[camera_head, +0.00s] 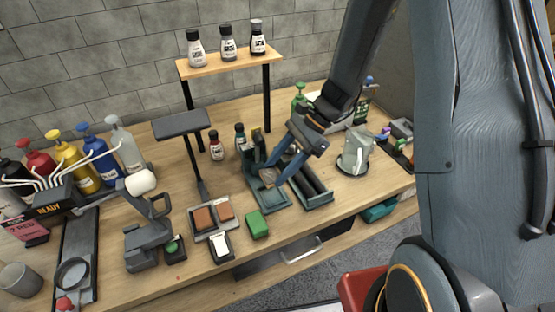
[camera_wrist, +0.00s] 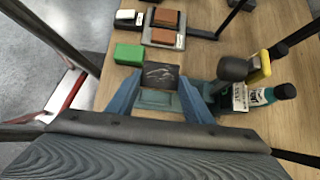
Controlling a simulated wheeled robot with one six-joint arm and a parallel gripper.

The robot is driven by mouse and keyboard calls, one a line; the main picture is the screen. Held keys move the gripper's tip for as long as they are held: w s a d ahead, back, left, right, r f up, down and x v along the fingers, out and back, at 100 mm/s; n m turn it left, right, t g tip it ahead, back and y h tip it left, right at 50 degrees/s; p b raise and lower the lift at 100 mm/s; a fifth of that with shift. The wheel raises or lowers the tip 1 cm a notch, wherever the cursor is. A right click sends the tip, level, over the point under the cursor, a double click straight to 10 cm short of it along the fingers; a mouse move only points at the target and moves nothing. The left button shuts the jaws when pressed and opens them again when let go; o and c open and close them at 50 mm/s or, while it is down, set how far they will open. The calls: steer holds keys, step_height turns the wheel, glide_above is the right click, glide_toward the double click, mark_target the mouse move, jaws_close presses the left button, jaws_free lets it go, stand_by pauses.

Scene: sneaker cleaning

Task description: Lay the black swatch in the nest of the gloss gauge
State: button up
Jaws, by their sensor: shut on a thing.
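My gripper (camera_head: 274,181) points down over the middle of the bench. In the wrist view its two blue fingers (camera_wrist: 160,95) are shut on a dark plate with a pale mark, apparently the black swatch (camera_wrist: 161,74). The swatch shows small and brownish in the head view (camera_head: 267,175). Just below is a teal-based device with a dark upright part, probably the gloss gauge (camera_head: 279,199); its teal base also shows between the fingers in the wrist view (camera_wrist: 155,99). The nest is mostly hidden. I cannot tell whether the swatch touches it.
A teal tray with dark rollers (camera_head: 320,197) stands close right of the device. A green block (camera_head: 257,224) and a tray of brown blocks (camera_head: 211,233) lie to the left. A shelf (camera_head: 228,63) with bottles stands behind. A clear jug (camera_head: 356,150) is at the right.

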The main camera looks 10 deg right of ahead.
steer(key=shift+d, duration=0.1)
stand_by(0.3)
steer(key=shift+f, duration=0.25)
steer(key=shift+f+b, duration=1.65)
steer(key=shift+f, duration=1.05)
steer(key=shift+f, duration=0.65)
steer(key=shift+r, duration=0.15)
steer(key=shift+r+p, duration=0.25)
steer(key=shift+p, duration=0.05)
steer(key=shift+f, duration=0.4)
stand_by(2.2)
steer(key=shift+r, duration=0.1)
